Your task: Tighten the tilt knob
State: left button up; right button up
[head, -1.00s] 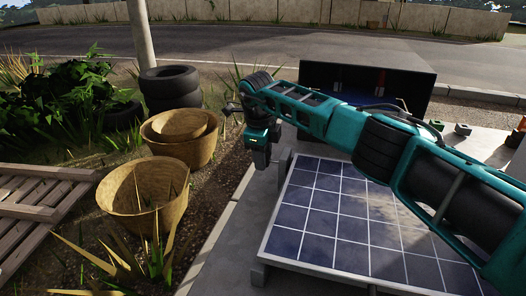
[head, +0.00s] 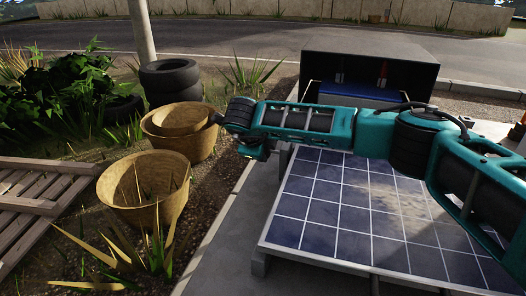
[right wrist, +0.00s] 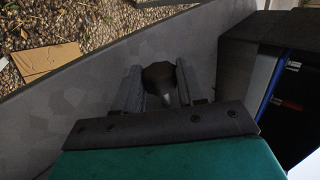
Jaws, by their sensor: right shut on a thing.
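The tilt knob (right wrist: 160,73) is dark and many-sided in the right wrist view. It sits between the two fingers of my right gripper (right wrist: 159,88), which is shut on it. A pale stem-like part shows just below the knob. In the head view my right arm reaches in from the right across the far edge of the blue solar panel (head: 330,215), with its wrist at the panel's far left corner. The fingers and the knob cannot be made out there. My left gripper is not in view.
An open dark box (head: 425,78) with a blue thing inside stands behind the panel. Woven baskets (head: 115,190), stacked tyres (head: 171,80) and a wooden pallet (head: 40,205) are on the left. A flat cardboard piece (right wrist: 45,62) lies on gravel.

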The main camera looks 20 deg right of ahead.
dwell(0.5)
jog(key=o, duration=1.1)
jog(key=shift+c, duration=0.2)
jog(key=v, duration=1.3)
jog(key=shift+p, duration=0.3)
jog(key=shift+f, duration=0.1)
